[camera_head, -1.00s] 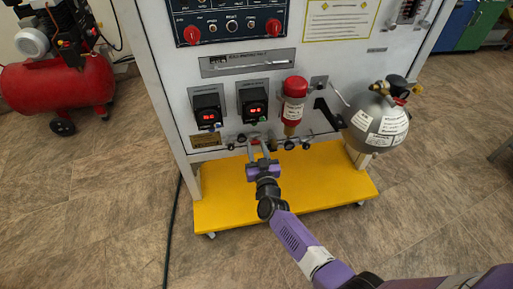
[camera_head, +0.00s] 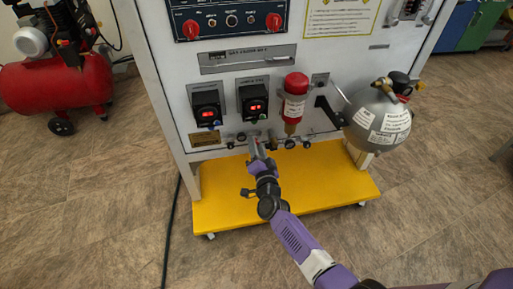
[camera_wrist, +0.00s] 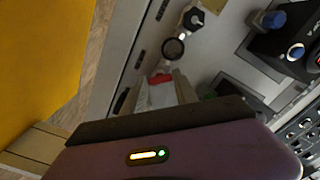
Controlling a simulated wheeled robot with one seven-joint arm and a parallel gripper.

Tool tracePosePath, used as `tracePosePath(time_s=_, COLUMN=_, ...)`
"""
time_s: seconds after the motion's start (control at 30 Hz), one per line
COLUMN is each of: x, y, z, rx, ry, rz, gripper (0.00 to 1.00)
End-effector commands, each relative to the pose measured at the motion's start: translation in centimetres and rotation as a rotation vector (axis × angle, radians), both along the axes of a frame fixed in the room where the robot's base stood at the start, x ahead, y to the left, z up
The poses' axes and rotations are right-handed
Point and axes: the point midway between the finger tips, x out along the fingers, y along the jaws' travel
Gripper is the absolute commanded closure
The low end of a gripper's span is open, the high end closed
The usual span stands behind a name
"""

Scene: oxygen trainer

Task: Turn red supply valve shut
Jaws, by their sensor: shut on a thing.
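The red supply valve is a small red handle (camera_wrist: 160,78) low on the white panel, seen between my fingertips in the wrist view. In the head view it is mostly hidden by the fingers. My gripper (camera_head: 255,143) reaches up to the row of small valves at the panel's lower edge, its jaws seen nearly edge-on. In the wrist view my gripper (camera_wrist: 162,88) has its two fingers on either side of the red handle, shut on it. The handle's exact angle cannot be told.
Black knobs (camera_wrist: 194,18) sit close beside the red handle. Two black display boxes (camera_head: 207,110) and a red cylinder (camera_head: 294,97) are above. A grey sphere tank (camera_head: 379,121) stands at right. A yellow base shelf (camera_head: 320,185) lies below the panel.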

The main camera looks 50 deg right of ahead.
Motion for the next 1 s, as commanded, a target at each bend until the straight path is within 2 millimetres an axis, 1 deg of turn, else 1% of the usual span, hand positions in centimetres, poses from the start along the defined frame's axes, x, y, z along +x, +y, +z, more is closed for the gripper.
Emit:
tracePosePath(time_s=0.5, x=-0.09, y=0.01, z=-0.20, rx=0.385, ry=-0.259, rz=-0.001, gripper=1.00)
tracePosePath(time_s=0.8, x=-0.10, y=-0.02, z=-0.16, rx=0.529, ry=-0.357, rz=-0.001, gripper=1.00)
tracePosePath(time_s=1.0, x=-0.09, y=-0.02, z=-0.13, rx=0.575, ry=-0.387, rz=-0.001, gripper=1.00)
